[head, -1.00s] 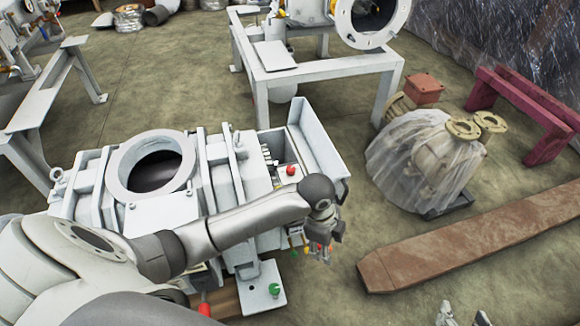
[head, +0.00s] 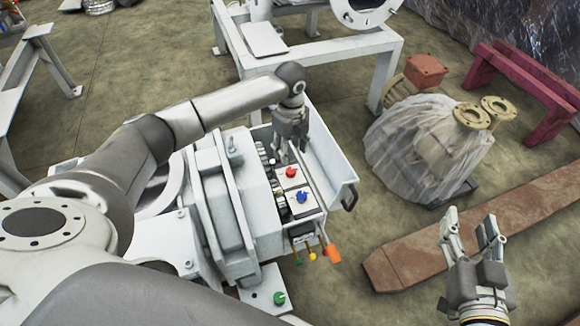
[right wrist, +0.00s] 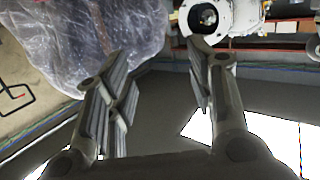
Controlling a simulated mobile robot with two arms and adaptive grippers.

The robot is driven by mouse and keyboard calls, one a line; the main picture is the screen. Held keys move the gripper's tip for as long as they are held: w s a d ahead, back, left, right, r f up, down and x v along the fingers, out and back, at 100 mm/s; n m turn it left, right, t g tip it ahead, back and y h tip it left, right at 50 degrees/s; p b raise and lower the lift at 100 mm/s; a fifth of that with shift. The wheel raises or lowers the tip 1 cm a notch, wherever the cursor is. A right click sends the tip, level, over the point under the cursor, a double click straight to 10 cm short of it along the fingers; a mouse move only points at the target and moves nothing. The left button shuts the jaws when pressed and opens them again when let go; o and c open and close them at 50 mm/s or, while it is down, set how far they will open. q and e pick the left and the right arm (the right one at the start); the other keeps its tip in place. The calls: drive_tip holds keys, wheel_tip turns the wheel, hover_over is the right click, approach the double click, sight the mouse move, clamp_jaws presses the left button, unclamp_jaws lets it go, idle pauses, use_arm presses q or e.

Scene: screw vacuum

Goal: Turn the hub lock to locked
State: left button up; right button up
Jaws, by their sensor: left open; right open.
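The white vacuum machine (head: 218,192) has an open panel box at its right end. In the box are a red knob (head: 291,172) and a blue knob (head: 302,197), each on a pale plate. I cannot tell which part is the hub lock. My left gripper (head: 291,158) points down over the far part of the box, behind the red knob and apart from both knobs. It is open; its fingertips are small and partly hidden. My right gripper (head: 467,220) is open and empty, over the floor to the right; its fingers also show in the right wrist view (right wrist: 157,72).
Orange, yellow and green-tipped parts hang below the box, with the orange one (head: 332,253) largest. A green knob (head: 280,298) sits on a lower plate. The box's raised side wall (head: 330,160) borders the knobs. A plastic-wrapped machine (head: 420,150) and a rusty beam (head: 480,225) lie right.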

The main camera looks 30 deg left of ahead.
use_arm(q)
drive_tip(key=b, duration=0.2)
hover_over(291, 170)
wheel_tip(291, 170, down, 5)
drive_tip(key=shift+s+r, duration=0.1)
wheel_tip(291, 170, down, 3)
drive_tip(key=shift+f+b, duration=0.2)
drive_tip(key=shift+b, duration=0.25)
drive_tip(key=shift+f, duration=0.25)
use_arm(e)
drive_tip(key=s+a+r+t+y, duration=0.1)
drive_tip(key=s+r+t+y, duration=0.2)
drive_tip(key=r+t, duration=0.5)
drive_tip(key=shift+r+t, duration=0.4)
drive_tip(key=shift+r, duration=2.5)
use_arm(q)
drive_tip(key=shift+c, duration=0.2)
use_arm(e)
drive_tip(key=shift+a, duration=0.1)
use_arm(q)
drive_tip(key=c, duration=1)
